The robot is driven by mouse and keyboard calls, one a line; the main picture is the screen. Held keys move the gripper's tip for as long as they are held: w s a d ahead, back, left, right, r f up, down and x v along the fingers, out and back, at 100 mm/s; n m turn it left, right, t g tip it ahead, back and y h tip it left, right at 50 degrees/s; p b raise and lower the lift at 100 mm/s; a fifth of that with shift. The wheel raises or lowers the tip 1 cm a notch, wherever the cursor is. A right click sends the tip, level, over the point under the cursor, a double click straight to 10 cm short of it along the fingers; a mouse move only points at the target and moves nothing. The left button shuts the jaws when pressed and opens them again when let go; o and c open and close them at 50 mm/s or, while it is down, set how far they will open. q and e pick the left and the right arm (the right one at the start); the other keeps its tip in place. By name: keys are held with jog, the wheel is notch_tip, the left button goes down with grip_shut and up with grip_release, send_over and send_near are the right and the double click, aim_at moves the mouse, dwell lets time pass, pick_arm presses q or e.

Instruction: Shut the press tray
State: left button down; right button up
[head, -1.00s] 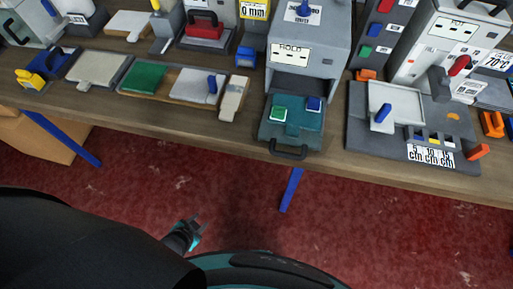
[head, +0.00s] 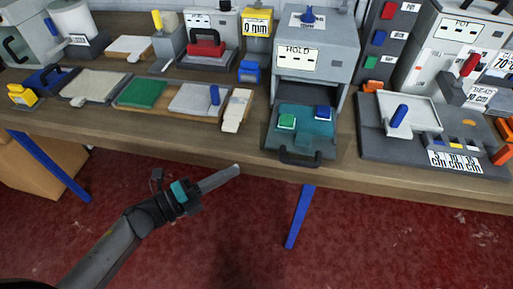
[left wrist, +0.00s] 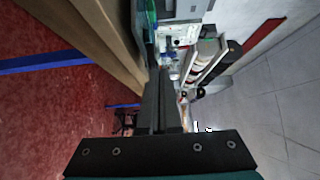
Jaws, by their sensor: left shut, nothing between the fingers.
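The press tray (head: 318,152) is a teal tray pulled out at the front of the grey press (head: 314,62) marked HOLD. A dark handle (head: 300,160) is on its front, by the table edge. A green block (head: 286,121) and a blue block (head: 322,112) lie on the tray. My left gripper (head: 237,168) is shut and empty, in front of the table edge and to the left of the handle, apart from it. In the left wrist view its closed fingers (left wrist: 160,100) point along the table front. My right gripper is not in view.
The wooden table (head: 190,142) is crowded. A board with a green pad (head: 142,93) and a pale block (head: 237,110) stand left of the tray. A grey fixture (head: 375,143) with a blue handle stands right. The space before the table is open above the red floor.

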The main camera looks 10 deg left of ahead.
aim_at(271, 140)
pick_arm(q)
jog(key=shift+w+d, duration=0.85)
jog(key=shift+w, duration=0.65)
jog(key=shift+w+d, duration=0.85)
jog(key=shift+w, duration=0.7)
jog(key=shift+w+d, duration=0.85)
jog(key=shift+w, duration=0.65)
